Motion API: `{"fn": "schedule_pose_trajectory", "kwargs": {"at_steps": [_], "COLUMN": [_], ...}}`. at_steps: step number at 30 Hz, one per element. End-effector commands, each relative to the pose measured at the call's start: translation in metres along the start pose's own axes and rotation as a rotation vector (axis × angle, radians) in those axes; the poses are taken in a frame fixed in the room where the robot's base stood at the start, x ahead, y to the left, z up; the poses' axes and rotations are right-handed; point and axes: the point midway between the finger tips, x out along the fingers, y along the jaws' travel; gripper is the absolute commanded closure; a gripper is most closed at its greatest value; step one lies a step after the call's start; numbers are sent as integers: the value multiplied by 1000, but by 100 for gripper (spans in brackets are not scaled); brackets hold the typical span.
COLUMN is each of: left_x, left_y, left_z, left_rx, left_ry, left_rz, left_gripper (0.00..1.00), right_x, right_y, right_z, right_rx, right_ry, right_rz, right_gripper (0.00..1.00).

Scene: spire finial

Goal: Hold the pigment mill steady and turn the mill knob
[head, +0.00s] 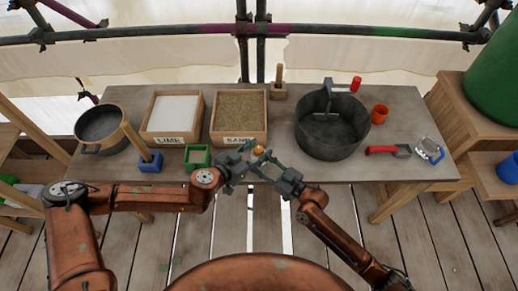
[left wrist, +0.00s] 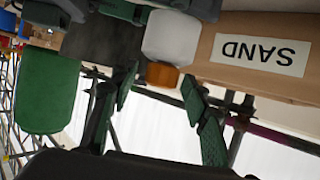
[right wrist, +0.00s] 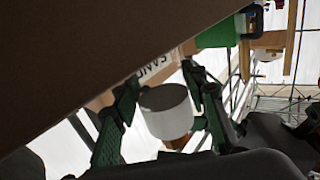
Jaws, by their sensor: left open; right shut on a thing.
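The pigment mill has a white round body, seen in the left wrist view (left wrist: 170,38) and the right wrist view (right wrist: 166,112), and an orange knob (head: 258,150). It is at the table's front edge, before the sand box. My right gripper (head: 272,160) is shut on the white body, which shows between its fingers with a grey flat end. My left gripper (head: 248,156) is open at the knob; in the left wrist view the orange knob (left wrist: 162,75) lies between the fingertips, with gaps on both sides. In the head view the grippers hide most of the white body.
The sand box (head: 262,139) and lime box (head: 175,139) stand behind. A green open box (head: 196,158) and a blue block (head: 151,163) are to the left.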

Motion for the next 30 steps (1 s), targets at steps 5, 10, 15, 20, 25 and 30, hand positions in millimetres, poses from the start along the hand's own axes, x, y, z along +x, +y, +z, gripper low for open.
{"fn": "schedule_pose_trajectory", "kwargs": {"at_steps": [5, 10, 15, 20, 25, 30], "left_x": [4, 4, 4, 4, 4, 3], "left_y": [0, 0, 0, 0, 0, 0], "left_z": [0, 0, 0, 0, 0, 0], "left_rx": [1, 1, 1, 1, 1, 1], "left_ry": [0, 0, 0, 0, 0, 0], "left_rz": [0, 0, 0, 0, 0, -1], "left_gripper": [58, 58, 69, 80, 92, 100], "right_x": [0, 0, 0, 0, 0, 0], "right_y": [0, 0, 0, 0, 0, 0], "right_z": [1, 1, 1, 1, 1, 1], "right_rx": [0, 0, 0, 0, 0, 0], "right_ry": [-1, -1, -1, -1, -1, -1], "right_rz": [1, 1, 0, 0, 0, 0], "right_gripper": [88, 88, 88, 88, 88, 88]}}
